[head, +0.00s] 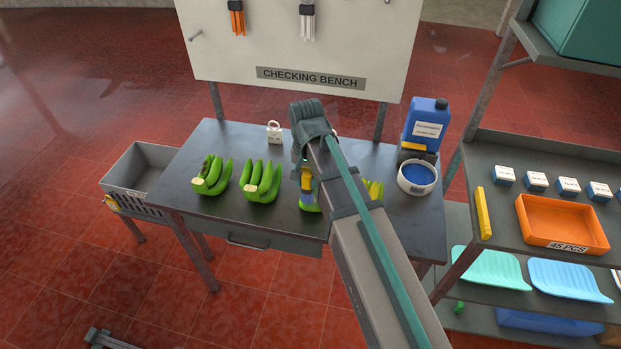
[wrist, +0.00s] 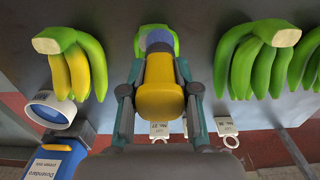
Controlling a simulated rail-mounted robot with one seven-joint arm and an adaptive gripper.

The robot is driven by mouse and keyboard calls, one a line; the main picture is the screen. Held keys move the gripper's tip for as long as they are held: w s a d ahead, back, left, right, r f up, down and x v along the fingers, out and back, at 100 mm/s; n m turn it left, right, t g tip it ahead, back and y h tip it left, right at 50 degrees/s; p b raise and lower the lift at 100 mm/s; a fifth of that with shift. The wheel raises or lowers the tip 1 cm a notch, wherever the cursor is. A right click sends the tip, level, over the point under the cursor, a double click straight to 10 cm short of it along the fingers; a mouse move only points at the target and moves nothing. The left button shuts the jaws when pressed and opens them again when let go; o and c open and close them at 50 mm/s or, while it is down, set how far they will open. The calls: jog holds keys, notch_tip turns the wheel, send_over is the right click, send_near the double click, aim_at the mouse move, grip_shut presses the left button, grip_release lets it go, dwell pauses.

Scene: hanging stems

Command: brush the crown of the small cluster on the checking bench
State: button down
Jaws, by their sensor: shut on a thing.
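My gripper (wrist: 161,80) is shut on a brush with a yellow handle (wrist: 165,92) and a blue-grey lower part (wrist: 158,42); the brush also shows in the head view (head: 306,181). The brush points down at a small green cluster (wrist: 142,35), which shows just below it in the head view (head: 310,207). The brush overlaps the cluster's crown and hides most of it; I cannot tell whether the bristles touch it. The cluster lies on the dark checking bench (head: 270,213).
Two larger green clusters (head: 213,177) (head: 261,182) lie to the left. A yellow-green cluster (head: 375,189) lies right of the brush, partly behind my arm. A white bowl (head: 410,190) and blue jug (head: 427,122) stand at the right. White lot tags (head: 274,134) stand along the back.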

jog(key=shift+s+d, duration=0.25)
jog(key=shift+d, duration=0.8)
jog(key=shift+a, duration=0.15)
jog(key=shift+w+a+p, duration=0.25)
jog(key=shift+a+p, duration=0.15)
jog(key=shift+a, duration=0.55)
jog(key=shift+d, duration=0.1)
jog(key=shift+s+d, duration=0.25)
jog(key=shift+d, duration=0.75)
jog(key=shift+a, duration=0.1)
